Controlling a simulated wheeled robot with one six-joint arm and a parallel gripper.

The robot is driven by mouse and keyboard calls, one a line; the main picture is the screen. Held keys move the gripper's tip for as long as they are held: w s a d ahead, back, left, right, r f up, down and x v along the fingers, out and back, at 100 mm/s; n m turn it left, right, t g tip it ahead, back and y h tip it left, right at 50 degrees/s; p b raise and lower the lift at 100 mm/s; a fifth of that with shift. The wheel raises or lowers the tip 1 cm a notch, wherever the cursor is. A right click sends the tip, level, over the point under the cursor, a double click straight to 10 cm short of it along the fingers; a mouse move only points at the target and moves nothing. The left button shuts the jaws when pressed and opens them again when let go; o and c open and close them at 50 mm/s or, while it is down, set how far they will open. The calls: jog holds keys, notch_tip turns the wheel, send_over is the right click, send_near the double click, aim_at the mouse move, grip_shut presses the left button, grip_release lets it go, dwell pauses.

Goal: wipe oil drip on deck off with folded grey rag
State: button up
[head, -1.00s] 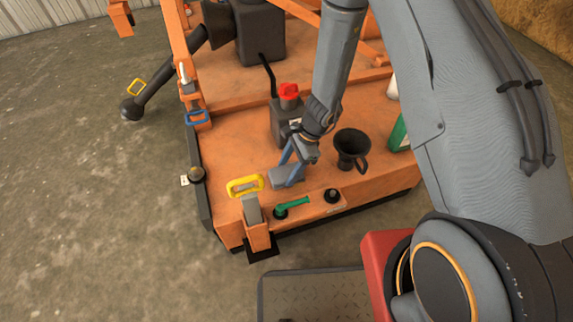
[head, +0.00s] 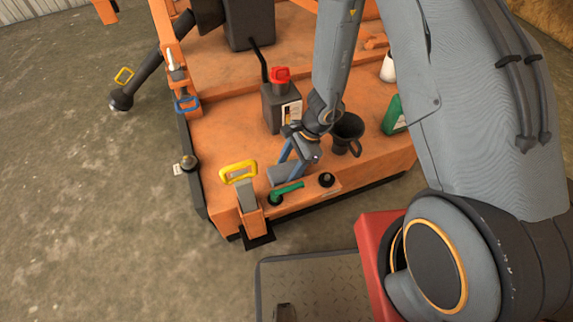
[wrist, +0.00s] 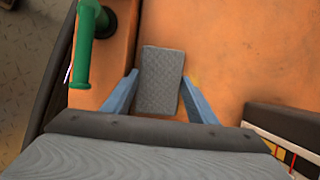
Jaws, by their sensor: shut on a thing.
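The folded grey rag (head: 279,175) lies on or just above the orange deck (head: 228,130), close to its front edge. In the wrist view the rag (wrist: 158,80) is a grey textured block between two blue fingers. My gripper (wrist: 159,92) is shut on it, one finger on each side; in the head view my gripper (head: 287,172) points down at the deck. I cannot make out a clear oil drip. A faint yellowish patch (wrist: 195,80) shows on the deck beside the right finger in the wrist view. The deck under the rag is hidden.
A green lever (head: 287,193) and a black knob (head: 326,180) stand in front of the rag. Behind are a grey jug with red cap (head: 281,105), a black funnel (head: 347,130) and a green bottle (head: 394,115).

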jog(key=shift+s, duration=0.35)
jog(key=shift+w+p, duration=0.25)
jog(key=shift+p, duration=0.15)
jog(key=shift+w+a+r+p, duration=0.1)
jog(key=shift+w+a+p, duration=0.15)
jog(key=shift+w, duration=0.45)
jog(key=shift+w+a+r+p, duration=0.15)
jog(key=shift+w+p, duration=0.15)
jog(key=shift+w, duration=0.35)
jog(key=shift+w+a+f, duration=0.1)
jog(key=shift+w+a, duration=0.1)
jog(key=shift+w, duration=0.55)
jog(key=shift+w+a+f, duration=0.1)
jog(key=shift+w+a, duration=0.1)
jog(key=shift+w, duration=0.5)
jog(key=shift+w+a+f, duration=0.1)
jog(key=shift+w+a, duration=0.1)
jog(key=shift+w, duration=0.55)
jog(key=shift+w+d+f, duration=0.1)
jog(key=shift+w+d, duration=0.1)
jog(key=shift+d, duration=0.7)
jog(key=shift+s+d+r+p, duration=0.1)
jog(key=shift+s+d+p, duration=0.35)
jog(key=shift+s, duration=0.8)
jog(key=shift+s+d+r+p, duration=0.1)
jog(key=shift+s+d+p, duration=0.15)
jog(key=shift+s+p, duration=0.7)
jog(key=shift+s+d+r+p, duration=0.1)
jog(key=shift+s+d+p, duration=0.2)
jog(key=shift+s, duration=1.3)
